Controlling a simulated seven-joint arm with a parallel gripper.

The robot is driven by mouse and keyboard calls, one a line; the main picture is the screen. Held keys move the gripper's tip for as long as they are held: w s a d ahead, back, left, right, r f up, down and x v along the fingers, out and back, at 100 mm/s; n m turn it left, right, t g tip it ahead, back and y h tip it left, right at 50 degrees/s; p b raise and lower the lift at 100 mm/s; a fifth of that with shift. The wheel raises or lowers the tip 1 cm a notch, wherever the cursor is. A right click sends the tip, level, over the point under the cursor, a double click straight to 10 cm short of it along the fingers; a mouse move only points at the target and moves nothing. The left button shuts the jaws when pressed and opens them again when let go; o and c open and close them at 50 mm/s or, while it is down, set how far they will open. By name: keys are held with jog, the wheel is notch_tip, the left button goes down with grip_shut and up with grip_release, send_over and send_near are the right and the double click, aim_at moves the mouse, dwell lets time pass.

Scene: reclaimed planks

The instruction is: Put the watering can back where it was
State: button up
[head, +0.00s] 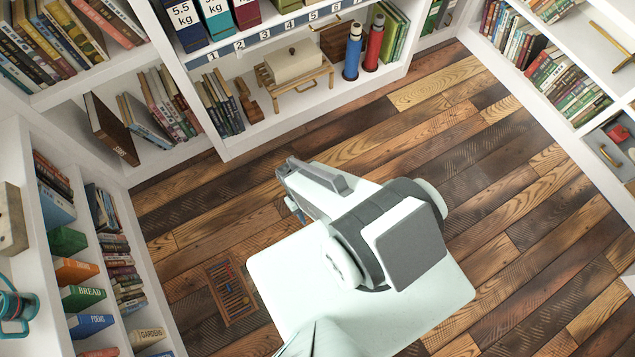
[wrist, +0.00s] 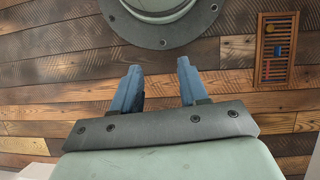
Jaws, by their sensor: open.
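A teal object with a looped handle (head: 15,310) stands on the shelf unit at the left edge of the head view, partly cut off. It may be the watering can, but I cannot tell for sure. No other watering can shows. My gripper (wrist: 157,88) is open and empty in the wrist view, its two blue fingers apart above the plank floor. In the head view only a bit of blue finger shows at my gripper (head: 293,206), mostly hidden by my arm. It is well to the right of the teal object.
A bead frame (head: 231,290) lies on the floor near the left shelves; it also shows in the wrist view (wrist: 277,48). Shelves with books line the left, back and right. A blue bottle (head: 352,52) and red bottle (head: 374,43) stand at the back. The floor at right is clear.

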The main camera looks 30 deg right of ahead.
jog(key=shift+m+g+y, duration=0.3)
jog(key=shift+m+g, duration=0.1)
jog(key=shift+g, duration=0.5)
jog(key=shift+s+d+r, duration=0.1)
jog(key=shift+s+d, duration=0.2)
jog(key=shift+s, duration=0.35)
jog(key=shift+s+d+r, duration=0.15)
jog(key=shift+s+d, duration=0.1)
jog(key=shift+s, duration=0.4)
jog(key=shift+s+d+r, duration=0.1)
jog(key=shift+s+d, duration=0.2)
jog(key=shift+s, duration=0.35)
